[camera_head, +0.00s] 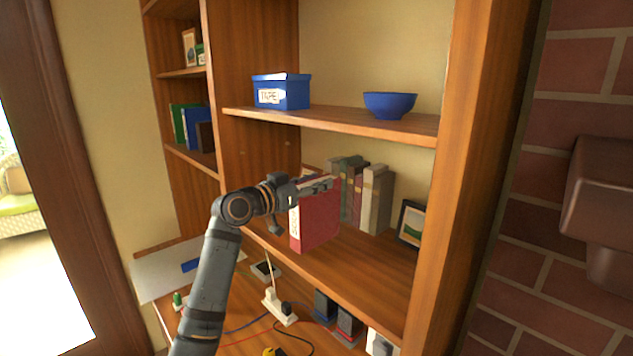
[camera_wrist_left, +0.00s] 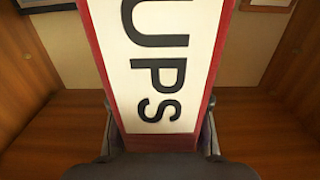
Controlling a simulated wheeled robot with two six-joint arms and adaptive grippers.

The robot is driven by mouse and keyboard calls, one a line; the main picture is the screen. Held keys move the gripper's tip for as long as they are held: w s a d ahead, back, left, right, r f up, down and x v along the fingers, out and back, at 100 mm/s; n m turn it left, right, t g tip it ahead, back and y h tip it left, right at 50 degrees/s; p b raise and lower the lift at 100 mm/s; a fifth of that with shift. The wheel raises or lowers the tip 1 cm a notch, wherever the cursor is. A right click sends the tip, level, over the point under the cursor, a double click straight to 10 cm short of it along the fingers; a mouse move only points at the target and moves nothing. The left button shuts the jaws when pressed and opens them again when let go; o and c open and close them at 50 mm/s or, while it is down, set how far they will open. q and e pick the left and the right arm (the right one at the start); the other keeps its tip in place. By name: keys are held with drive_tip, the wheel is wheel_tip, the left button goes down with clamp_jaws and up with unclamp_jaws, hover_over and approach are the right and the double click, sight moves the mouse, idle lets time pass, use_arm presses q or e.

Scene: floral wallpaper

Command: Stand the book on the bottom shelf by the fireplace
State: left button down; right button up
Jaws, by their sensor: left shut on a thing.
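A red book (camera_head: 319,218) with a white spine label is held upright by my left gripper (camera_head: 312,188) in the head view. It is in front of or over the shelf board (camera_head: 362,262) that bears the row of books; whether it touches the board I cannot tell. In the left wrist view the book's label (camera_wrist_left: 158,75) reads "UPS", with its upper part cut off, and the fingers (camera_wrist_left: 160,135) are shut on both sides of the book. A lower level (camera_head: 246,333) lies below that board. The brick fireplace (camera_head: 545,215) is at the right. My right gripper is not in view.
Several upright books (camera_head: 374,200) and a picture frame (camera_head: 411,224) stand behind and right of the red book. A blue box (camera_head: 281,91) and blue bowl (camera_head: 389,104) sit above. Cables, a power strip (camera_head: 279,306) and dark boxes (camera_head: 325,305) crowd the lower level.

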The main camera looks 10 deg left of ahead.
use_arm(q)
drive_tip(key=shift+w+d+p, duration=0.1)
drive_tip(key=shift+p, duration=0.35)
drive_tip(key=shift+f, duration=0.25)
drive_tip(key=c, duration=1.3)
unclamp_jaws()
drive_tip(key=shift+f, duration=0.2)
drive_tip(key=o, duration=0.5)
